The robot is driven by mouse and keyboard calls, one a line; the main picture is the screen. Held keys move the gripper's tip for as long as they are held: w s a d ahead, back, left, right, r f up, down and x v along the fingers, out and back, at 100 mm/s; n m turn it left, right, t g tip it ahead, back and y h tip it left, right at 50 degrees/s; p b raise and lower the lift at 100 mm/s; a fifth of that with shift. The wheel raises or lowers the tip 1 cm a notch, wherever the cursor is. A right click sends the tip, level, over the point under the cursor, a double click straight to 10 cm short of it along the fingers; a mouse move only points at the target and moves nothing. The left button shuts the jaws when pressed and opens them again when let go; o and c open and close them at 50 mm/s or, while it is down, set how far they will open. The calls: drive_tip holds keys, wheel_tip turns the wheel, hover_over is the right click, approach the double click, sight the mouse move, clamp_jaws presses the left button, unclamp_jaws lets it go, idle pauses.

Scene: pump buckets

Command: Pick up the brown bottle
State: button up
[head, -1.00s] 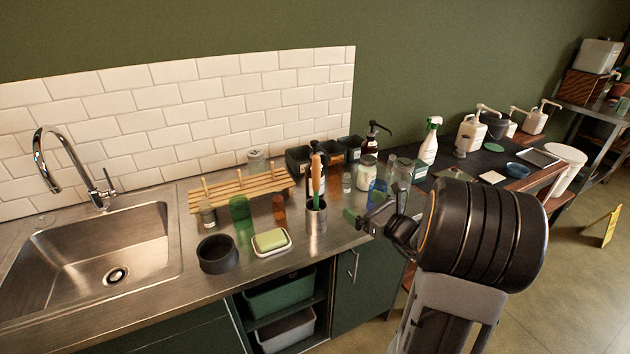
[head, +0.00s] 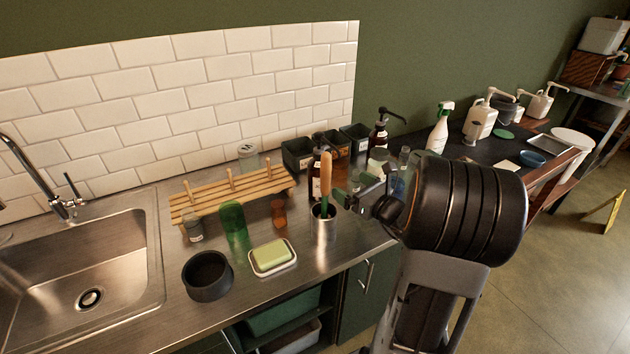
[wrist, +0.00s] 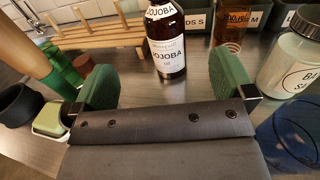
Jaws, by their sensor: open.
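The brown bottle (wrist: 168,52) is dark, with a white label reading JOJOBA. In the wrist view it stands upright on the counter ahead, between the lines of my two green finger pads. In the head view the brown bottle (head: 313,178) shows partly, behind the utensil cup's handles. My gripper (wrist: 163,82) is open and empty, and the bottle stands beyond the fingertips, apart from them. In the head view my gripper (head: 352,197) is low over the counter, just right of the utensil cup. The bottle's top is cut off in the wrist view.
A metal utensil cup (head: 323,226) stands close left of my gripper. Behind are a wooden rack (head: 225,190) and dark bins (head: 298,154). A soap dish (head: 272,257) sits nearer the front.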

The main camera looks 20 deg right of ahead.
sight(319, 177)
drive_tip(key=f+b, duration=0.4)
drive_tip(key=f, duration=0.1)
drive_tip(key=shift+w+d+f+b, duration=0.1)
drive_tip(key=shift+w+f+b, duration=0.1)
drive_tip(key=shift+w+b, duration=0.1)
drive_tip(key=shift+w+f, duration=0.1)
drive_tip(key=shift+w, duration=0.1)
drive_tip(key=p+x, duration=0.1)
drive_tip(key=x, duration=1.2)
drive_tip(key=shift+w, duration=0.2)
drive_tip(key=c, duration=1.2)
drive_tip(key=shift+c, duration=0.5)
